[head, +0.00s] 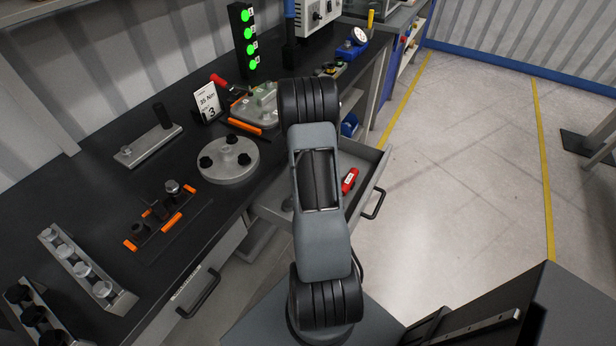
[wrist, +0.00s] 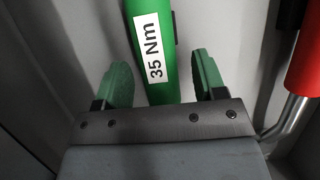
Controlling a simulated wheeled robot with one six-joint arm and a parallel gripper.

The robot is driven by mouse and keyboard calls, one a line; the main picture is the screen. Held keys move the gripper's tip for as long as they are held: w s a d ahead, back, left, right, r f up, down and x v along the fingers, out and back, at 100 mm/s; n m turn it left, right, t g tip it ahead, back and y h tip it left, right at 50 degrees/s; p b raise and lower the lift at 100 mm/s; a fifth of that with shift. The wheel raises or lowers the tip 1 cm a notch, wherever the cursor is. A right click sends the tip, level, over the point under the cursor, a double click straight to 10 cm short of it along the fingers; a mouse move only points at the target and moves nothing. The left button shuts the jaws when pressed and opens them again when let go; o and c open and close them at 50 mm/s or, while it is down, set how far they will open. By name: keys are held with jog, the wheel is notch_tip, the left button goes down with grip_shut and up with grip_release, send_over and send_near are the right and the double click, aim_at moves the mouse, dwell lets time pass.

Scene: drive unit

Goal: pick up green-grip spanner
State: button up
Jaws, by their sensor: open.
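The green-grip spanner (wrist: 152,25) shows in the wrist view as a green handle with a white "35 Nm" label. It lies in the grey drawer. My gripper (wrist: 160,82) is open, with one green-padded finger on each side of the handle. There are gaps between the handle and both fingers. The spanner's lower part is hidden behind my gripper body. In the head view my arm hides the gripper and the green-grip spanner.
A red-handled tool (wrist: 305,62) lies to the right in the wrist view; a red handle (head: 349,180) also shows in the open drawer (head: 375,160) in the head view. The black bench (head: 90,200) left of the drawer carries a round grey plate (head: 228,172) and several fixtures.

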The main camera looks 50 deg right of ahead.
jog(key=shift+d+f, duration=0.1)
jog(key=shift+f, duration=0.05)
jog(key=shift+c, duration=0.3)
grip_shut()
dwell(0.3)
